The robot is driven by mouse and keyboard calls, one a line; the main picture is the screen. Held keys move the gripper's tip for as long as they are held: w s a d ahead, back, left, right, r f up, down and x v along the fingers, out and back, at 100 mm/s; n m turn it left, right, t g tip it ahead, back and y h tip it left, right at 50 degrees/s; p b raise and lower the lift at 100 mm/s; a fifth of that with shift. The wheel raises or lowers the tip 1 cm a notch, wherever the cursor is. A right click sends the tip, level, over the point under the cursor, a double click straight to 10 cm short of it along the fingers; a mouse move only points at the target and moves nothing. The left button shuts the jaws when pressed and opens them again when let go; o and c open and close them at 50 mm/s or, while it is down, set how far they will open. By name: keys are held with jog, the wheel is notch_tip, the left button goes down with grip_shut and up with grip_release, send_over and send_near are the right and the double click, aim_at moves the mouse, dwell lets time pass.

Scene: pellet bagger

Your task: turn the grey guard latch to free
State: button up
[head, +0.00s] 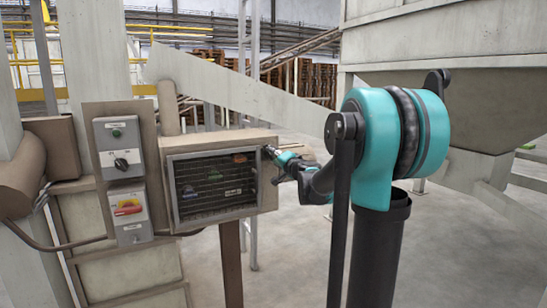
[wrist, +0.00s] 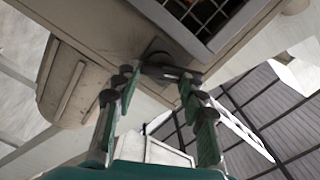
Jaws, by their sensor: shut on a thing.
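The grey guard latch (wrist: 172,72) is a small dark bar on the edge of the panel frame in the wrist view. My gripper (wrist: 160,75) has one finger on each side of it and is shut on it. In the head view my gripper (head: 270,152) reaches the upper right edge of the mesh guard (head: 190,190). There the latch is too small and too covered by the fingers to make out. The guard lies closed over the panel. I cannot read the latch's exact angle.
A brown post (head: 231,265) stands under the panel. A large hopper (head: 450,85) fills the right. The floor between is clear.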

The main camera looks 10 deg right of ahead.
jog(key=m, duration=0.5)
jog(key=shift+f, duration=0.1)
jog(key=shift+d, duration=0.1)
dwell(0.4)
jog(key=o, duration=1.2)
jog(key=shift+c, duration=0.2)
jog(key=v, duration=1.2)
